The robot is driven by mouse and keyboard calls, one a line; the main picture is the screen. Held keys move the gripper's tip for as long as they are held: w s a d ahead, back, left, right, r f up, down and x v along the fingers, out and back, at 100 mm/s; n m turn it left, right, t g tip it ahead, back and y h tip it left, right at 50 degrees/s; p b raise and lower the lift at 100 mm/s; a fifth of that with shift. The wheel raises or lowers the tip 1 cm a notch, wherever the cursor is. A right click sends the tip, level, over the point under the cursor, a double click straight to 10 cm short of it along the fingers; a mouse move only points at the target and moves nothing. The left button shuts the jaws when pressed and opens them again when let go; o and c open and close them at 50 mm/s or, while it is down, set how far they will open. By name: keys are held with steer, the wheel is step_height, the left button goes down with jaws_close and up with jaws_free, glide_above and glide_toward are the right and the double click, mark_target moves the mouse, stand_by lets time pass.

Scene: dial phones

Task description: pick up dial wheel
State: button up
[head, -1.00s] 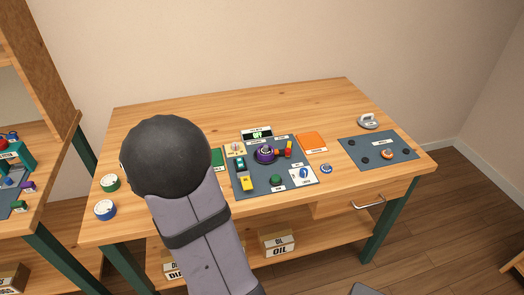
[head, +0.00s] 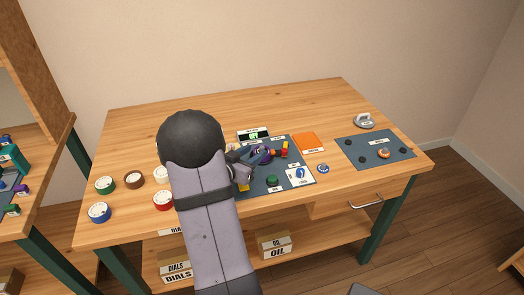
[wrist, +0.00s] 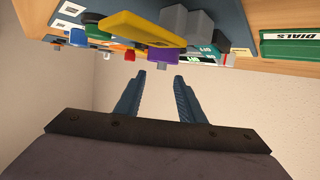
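Several round dials with white tops sit at the left of the table: a green one (head: 105,185), a brown one (head: 133,179), a blue one (head: 99,213) and a red one (head: 163,201). A purple round part (head: 264,154) lies on the dark mat at the middle. I cannot tell which of these is the dial wheel. My gripper (head: 247,155) is beside the purple part in the head view, partly hidden by my arm. In the wrist view my gripper (wrist: 157,84) is open, with nothing between its fingers.
The dark mat (head: 258,186) holds a yellow block (head: 243,187), a green knob (head: 272,181) and a white card (head: 300,177). An orange pad (head: 310,143) lies to its right. A second dark mat (head: 375,157) is further right. The back of the table (head: 230,105) is clear.

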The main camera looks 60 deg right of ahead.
mark_target(261, 149)
steer(key=shift+f+p+x, duration=0.15)
steer(key=shift+p+x, duration=0.05)
steer(key=shift+x, duration=1.05)
steer(key=shift+f+p+x, duration=0.1)
steer(key=shift+p+x, duration=0.05)
steer(key=shift+x, duration=1.1)
steer(key=shift+a, duration=0.1)
steer(key=shift+w+f, duration=0.1)
steer(key=shift+f, duration=0.05)
jaws_close()
